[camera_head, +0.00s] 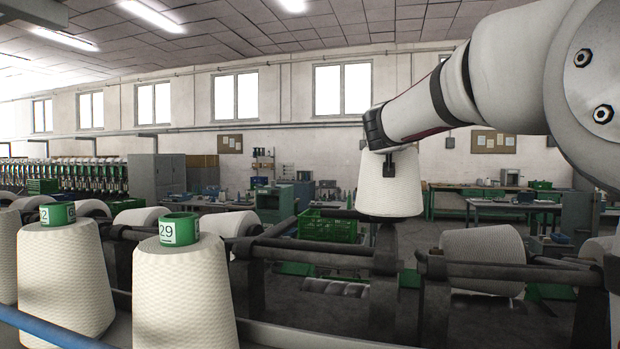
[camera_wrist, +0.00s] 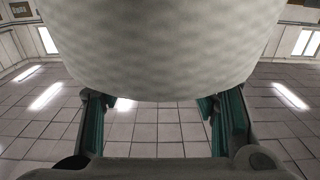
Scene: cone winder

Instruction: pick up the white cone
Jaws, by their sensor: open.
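An upright white cone (camera_head: 391,190) with a dark lower rim is at the end of my arm in the head view, above the dark winder frame. In the wrist view a large white cone surface (camera_wrist: 165,45) fills the top middle. My gripper (camera_wrist: 155,106) is open, with one green-padded finger on each side, their upper ends close to the cone's lower edge. I cannot tell whether the fingers touch it. In the head view the arm comes from the right, and only a small dark part of my gripper (camera_head: 389,164) shows against the cone's top.
Two white cones with green number rings (camera_head: 180,229) and (camera_head: 58,213) stand at the front left. Another cone (camera_head: 482,261) lies on its side at the right. Dark winder rails (camera_head: 320,249) cross the middle. A green crate (camera_head: 328,227) stands behind.

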